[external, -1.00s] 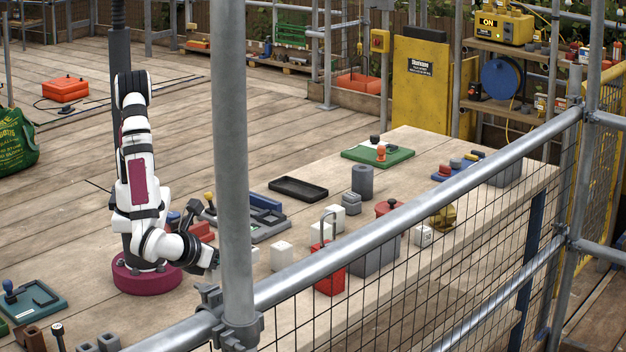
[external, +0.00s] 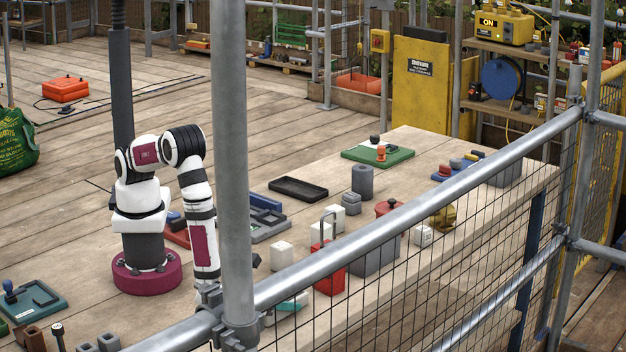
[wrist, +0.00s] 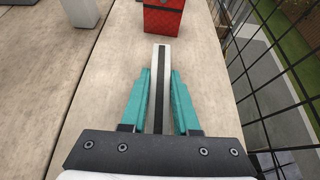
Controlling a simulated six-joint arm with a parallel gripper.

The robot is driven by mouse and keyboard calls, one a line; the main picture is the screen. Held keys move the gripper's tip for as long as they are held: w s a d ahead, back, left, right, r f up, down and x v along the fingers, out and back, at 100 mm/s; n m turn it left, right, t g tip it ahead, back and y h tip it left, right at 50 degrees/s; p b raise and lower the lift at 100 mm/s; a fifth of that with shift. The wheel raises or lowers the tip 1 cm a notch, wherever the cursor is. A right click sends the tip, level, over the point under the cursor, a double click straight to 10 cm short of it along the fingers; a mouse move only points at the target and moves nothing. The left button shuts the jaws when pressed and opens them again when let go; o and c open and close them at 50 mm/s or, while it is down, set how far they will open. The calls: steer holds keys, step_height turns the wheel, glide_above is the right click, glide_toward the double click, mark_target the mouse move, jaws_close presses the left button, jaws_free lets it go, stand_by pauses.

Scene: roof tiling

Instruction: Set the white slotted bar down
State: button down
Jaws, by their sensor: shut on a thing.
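The white slotted bar (wrist: 155,66) is a narrow white strip with a dark slot along its length. In the wrist view it lies between the teal fingers of my gripper (wrist: 160,84) and sticks out past their tips, toward the red box. My gripper is shut on it. In the external view my gripper (external: 292,303) is low over the near part of the table, partly hidden by the scaffold pole and mesh. I cannot tell whether the bar touches the table.
A red box (wrist: 163,18) stands just ahead of the bar's far end. A white block (wrist: 82,11) is ahead to the left. Wire mesh (wrist: 270,105) runs along the table's right edge. The wood to the left of my gripper is clear.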

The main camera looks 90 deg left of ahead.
steer(key=c, duration=0.7)
jaws_free()
steer(key=shift+f, duration=0.1)
steer(key=shift+o, duration=0.2)
